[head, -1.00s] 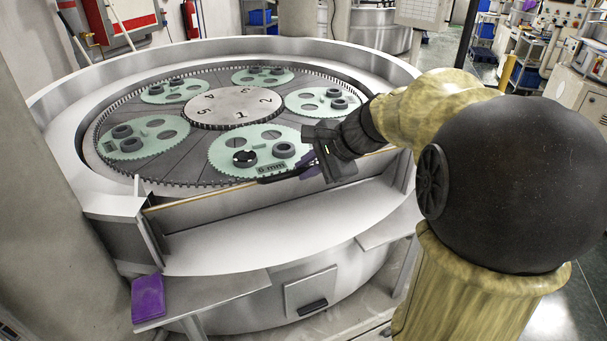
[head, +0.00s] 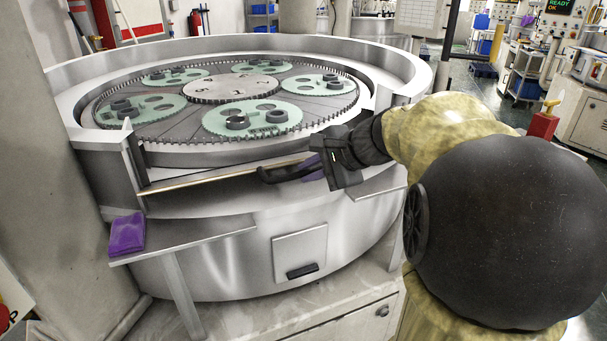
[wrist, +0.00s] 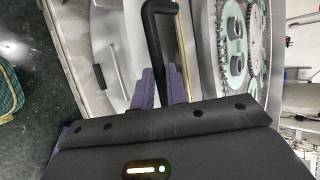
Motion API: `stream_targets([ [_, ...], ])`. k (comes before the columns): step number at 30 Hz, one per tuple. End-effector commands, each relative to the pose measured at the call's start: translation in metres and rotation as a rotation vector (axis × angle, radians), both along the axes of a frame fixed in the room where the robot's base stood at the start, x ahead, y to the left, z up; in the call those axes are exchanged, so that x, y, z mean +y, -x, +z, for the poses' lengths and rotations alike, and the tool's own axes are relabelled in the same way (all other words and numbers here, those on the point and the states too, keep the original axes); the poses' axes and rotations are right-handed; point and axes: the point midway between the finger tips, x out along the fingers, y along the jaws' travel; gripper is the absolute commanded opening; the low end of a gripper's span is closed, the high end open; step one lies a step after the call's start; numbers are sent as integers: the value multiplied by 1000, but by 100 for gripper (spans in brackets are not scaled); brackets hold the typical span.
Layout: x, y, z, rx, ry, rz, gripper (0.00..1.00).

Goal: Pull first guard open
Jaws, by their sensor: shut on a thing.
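The round lapping machine (head: 350,230) fills the middle of the head view. Its front guard (head: 225,178) shows as a thin panel with a tan edge, seen nearly edge-on across the front opening. A black bar handle (head: 275,175) sits on the guard's right part. My gripper (head: 312,168) is shut on this handle, with the purple fingers around it. In the wrist view the handle (wrist: 160,35) runs between the two fingers of my gripper (wrist: 162,78). My wrist and arm hide the guard's right end.
Green toothed carriers (head: 252,118) lie on the plate inside the machine. A purple pad (head: 127,234) lies on the left side shelf (head: 190,240). Below is a small hatch with a dark handle (head: 302,271). A red box (head: 543,125) stands at the right.

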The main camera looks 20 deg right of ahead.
Motion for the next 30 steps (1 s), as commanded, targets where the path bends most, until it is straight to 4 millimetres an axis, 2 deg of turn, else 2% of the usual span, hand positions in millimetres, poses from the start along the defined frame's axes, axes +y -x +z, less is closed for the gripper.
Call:
stream_targets([
  [1, -1, 1, -15, 5, -1, -1, 0],
  [9, -3, 3, -38, 4, -1, -5, 0],
  [15, -4, 4, -44, 3, 0, -6, 0],
  [27, -4, 4, -43, 1, 0, -7, 0],
  [28, -4, 3, -43, 1, 0, -7, 16],
  [30, -4, 3, -43, 1, 0, -6, 30],
])
